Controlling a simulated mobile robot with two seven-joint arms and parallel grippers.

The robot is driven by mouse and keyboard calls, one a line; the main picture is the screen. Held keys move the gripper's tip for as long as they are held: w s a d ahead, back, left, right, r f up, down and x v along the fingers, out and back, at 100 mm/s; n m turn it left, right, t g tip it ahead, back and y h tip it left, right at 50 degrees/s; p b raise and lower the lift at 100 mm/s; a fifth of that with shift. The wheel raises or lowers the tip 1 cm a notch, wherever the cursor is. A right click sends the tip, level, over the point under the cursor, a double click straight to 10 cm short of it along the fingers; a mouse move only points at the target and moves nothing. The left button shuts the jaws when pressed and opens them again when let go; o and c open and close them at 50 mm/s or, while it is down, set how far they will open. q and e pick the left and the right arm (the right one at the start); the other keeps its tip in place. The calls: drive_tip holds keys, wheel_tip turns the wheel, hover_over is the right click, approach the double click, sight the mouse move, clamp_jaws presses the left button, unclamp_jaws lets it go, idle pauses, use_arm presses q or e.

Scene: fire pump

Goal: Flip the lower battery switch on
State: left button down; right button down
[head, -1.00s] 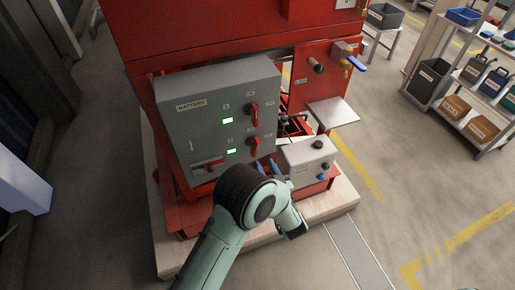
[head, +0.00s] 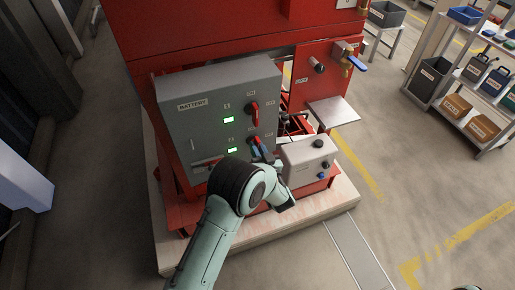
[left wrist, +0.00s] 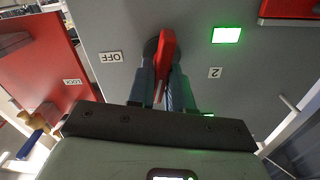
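The grey battery box (head: 180,128) has two red rotary switches on its right side. The lower battery switch (left wrist: 167,45) fills the middle of the left wrist view, with an OFF label (left wrist: 111,57) to its left and a lit green light (left wrist: 226,35) to its right. My left gripper (head: 257,150) is at this switch; its blue-grey fingers (left wrist: 164,88) lie on both sides of the red handle, with no clear gap. In the head view they hide most of the handle. The upper switch (head: 254,110) is untouched.
A pale control box (head: 305,163) with knobs stands close to the right of my left wrist. A red panel with a blue-handled valve (head: 357,63) and a metal shelf plate (head: 333,112) are farther right. Open floor lies around the wooden base (head: 335,198).

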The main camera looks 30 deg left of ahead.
use_arm(q)
drive_tip(key=shift+f+n+b, duration=0.25)
drive_tip(key=shift+n+b, duration=0.65)
drive_tip(key=shift+b, duration=0.45)
drive_tip(key=shift+s+r+n+b, duration=0.1)
drive_tip(key=shift+r+n+b, duration=0.1)
drive_tip(key=shift+n+b, duration=0.3)
drive_tip(key=c, duration=1.1)
unclamp_jaws()
drive_tip(key=v, duration=1.3)
drive_tip(key=shift+s, duration=0.15)
